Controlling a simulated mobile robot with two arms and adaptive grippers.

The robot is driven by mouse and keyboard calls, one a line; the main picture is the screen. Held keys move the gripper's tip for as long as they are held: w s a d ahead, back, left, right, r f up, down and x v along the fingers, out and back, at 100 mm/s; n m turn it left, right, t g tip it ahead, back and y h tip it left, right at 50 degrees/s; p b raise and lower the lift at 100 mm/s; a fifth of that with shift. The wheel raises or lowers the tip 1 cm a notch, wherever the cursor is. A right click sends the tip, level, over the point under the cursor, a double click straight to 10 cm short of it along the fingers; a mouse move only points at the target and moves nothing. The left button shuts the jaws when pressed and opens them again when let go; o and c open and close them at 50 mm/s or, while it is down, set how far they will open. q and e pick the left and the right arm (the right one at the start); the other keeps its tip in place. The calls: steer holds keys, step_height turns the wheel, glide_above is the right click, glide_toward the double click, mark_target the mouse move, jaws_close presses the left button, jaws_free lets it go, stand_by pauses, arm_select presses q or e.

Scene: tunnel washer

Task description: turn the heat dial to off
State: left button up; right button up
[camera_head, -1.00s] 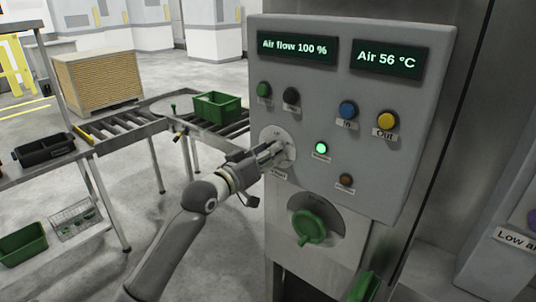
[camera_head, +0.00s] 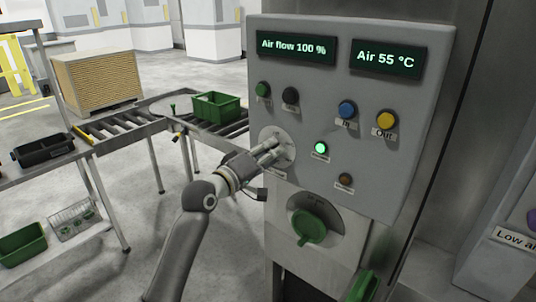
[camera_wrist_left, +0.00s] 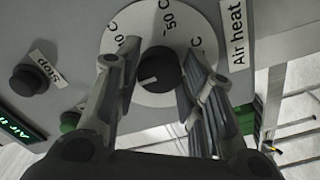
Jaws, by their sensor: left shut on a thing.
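The air heat dial is a round white scale plate (camera_head: 288,143) on the left side of the grey control panel. In the left wrist view its black knob (camera_wrist_left: 160,73) has a pale pointer mark, and the scale (camera_wrist_left: 147,22) shows 50 C; other markings are partly hidden. A label (camera_wrist_left: 237,35) beside it reads "Air heat". My left gripper (camera_head: 272,149) is at the dial, shut on the knob, with one finger on each side of it. In the head view the gripper covers most of the knob. My right gripper is not in view.
The displays read "Air flow 100 %" (camera_head: 296,47) and "Air 55 °C" (camera_head: 386,58). Several buttons and a lit green lamp (camera_head: 321,149) sit near the dial. A green rotary handle (camera_head: 309,227) is below. A roller conveyor with a green crate (camera_head: 217,106) stands left.

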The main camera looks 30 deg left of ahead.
arm_select(q)
steer(key=shift+f, duration=0.1)
stand_by(0.3)
steer(key=o, duration=1)
steer(key=s, duration=1.2)
steer(key=shift+a, duration=0.45)
